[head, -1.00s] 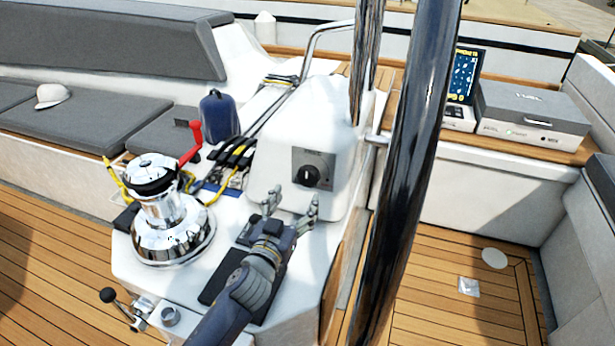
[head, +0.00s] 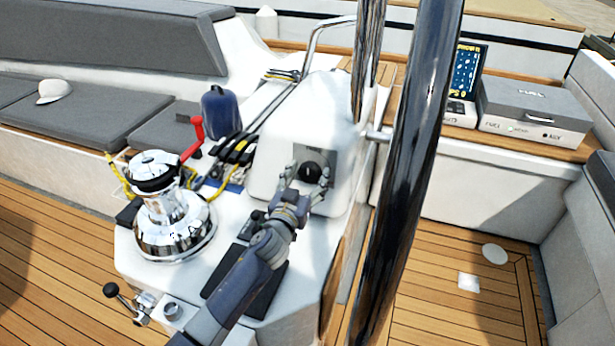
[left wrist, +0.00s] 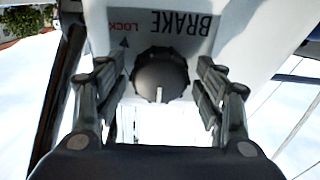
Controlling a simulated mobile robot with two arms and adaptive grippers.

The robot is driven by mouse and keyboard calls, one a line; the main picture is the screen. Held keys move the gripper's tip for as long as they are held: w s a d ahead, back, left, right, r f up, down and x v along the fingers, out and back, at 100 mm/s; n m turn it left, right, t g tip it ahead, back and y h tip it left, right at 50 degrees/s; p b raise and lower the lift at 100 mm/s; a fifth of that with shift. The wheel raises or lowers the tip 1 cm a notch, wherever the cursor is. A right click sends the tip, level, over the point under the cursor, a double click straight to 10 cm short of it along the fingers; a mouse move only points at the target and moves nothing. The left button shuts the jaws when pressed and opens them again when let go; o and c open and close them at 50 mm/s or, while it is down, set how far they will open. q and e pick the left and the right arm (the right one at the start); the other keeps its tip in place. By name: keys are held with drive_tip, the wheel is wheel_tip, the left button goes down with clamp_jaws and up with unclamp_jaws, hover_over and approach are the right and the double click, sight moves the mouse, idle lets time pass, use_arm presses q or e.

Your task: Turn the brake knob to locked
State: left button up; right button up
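The black brake knob (head: 311,173) sits on a grey plate (head: 329,157) on the front of the white pedestal. In the left wrist view the knob (left wrist: 161,75) has a notched rim and a pale mark at its lower edge. The plate (left wrist: 185,25) shows upside-down "BRAKE" and red "LOCK" lettering with a small arrow. My left gripper (head: 307,175) is at the knob, its fingers one on each side. In the left wrist view the left gripper (left wrist: 160,90) is open, with gaps between both fingers and the knob. My right gripper is not in view.
A chrome winch (head: 172,215) with a red-handled lever (head: 194,135) stands left of the pedestal (head: 275,140). A thick dark shiny pole (head: 415,150) rises close on the right. A small black-knobbed lever (head: 113,291) is at lower left.

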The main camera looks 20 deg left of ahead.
use_arm(q)
drive_tip(key=c, duration=0.7)
drive_tip(key=shift+m, duration=0.4)
drive_tip(key=m+p, duration=0.1)
drive_tip(key=m, duration=0.2)
drive_tip(key=m+h+p, duration=0.1)
drive_tip(key=m, duration=0.3)
drive_tip(key=shift+r, duration=0.1)
drive_tip(key=m+p, duration=0.1)
drive_tip(key=m, duration=0.3)
drive_tip(key=shift+a+m, duration=0.1)
drive_tip(key=shift+m, duration=0.2)
drive_tip(key=m+g+p, duration=0.1)
drive_tip(key=m+p, duration=0.1)
drive_tip(key=m, duration=0.4)
drive_tip(key=shift+m+p, duration=0.3)
drive_tip(key=shift+p, duration=0.1)
drive_tip(key=m+p, duration=0.2)
drive_tip(key=m, duration=0.3)
drive_tip(key=shift+m, duration=0.3)
